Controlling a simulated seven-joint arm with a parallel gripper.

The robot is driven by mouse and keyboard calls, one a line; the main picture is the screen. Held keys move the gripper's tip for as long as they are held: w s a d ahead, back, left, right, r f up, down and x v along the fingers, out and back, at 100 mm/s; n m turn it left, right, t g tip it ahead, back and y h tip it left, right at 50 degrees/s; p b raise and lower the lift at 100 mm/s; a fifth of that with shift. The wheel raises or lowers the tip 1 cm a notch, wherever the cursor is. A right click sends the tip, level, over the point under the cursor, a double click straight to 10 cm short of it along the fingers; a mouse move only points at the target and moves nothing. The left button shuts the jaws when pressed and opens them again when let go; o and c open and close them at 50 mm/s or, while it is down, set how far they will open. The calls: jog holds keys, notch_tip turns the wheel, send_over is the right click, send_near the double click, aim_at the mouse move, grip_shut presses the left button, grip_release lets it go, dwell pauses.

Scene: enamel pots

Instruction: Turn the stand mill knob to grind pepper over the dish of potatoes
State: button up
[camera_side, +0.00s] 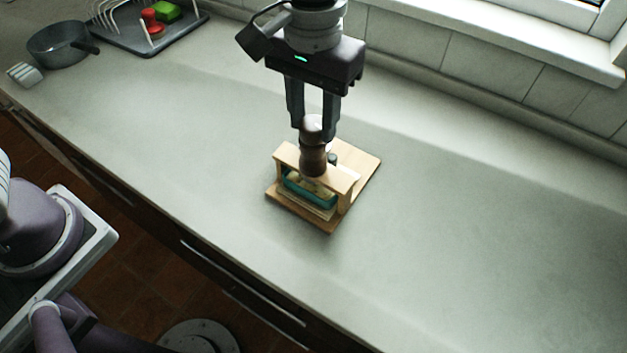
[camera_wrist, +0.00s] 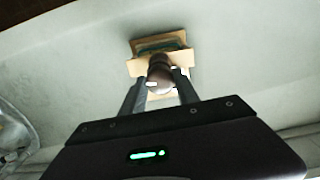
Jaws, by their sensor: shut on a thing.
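The pepper mill (camera_side: 312,160) is dark brown and stands upright in a light wooden stand (camera_side: 348,181) on a wooden board (camera_side: 362,160). Its rounded knob (camera_side: 313,122) is at the top. A teal dish (camera_side: 311,193) with pale contents sits under the stand's top bar, partly hidden by it. My gripper (camera_side: 313,133) points down from above, with its fingers closed on either side of the knob. In the wrist view, the mill (camera_wrist: 159,68) and the pale top of the knob (camera_wrist: 161,86) show between the two fingers.
A grey pan (camera_side: 58,45) and a small pale block (camera_side: 24,75) are at the far left. A dark tray with a rack (camera_side: 145,30) holds red and green items at the back left. The counter (camera_side: 470,230) around the board is clear. A tiled wall (camera_side: 455,60) runs behind.

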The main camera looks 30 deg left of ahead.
jog(key=m, duration=1.6)
jog(key=o, duration=2.1)
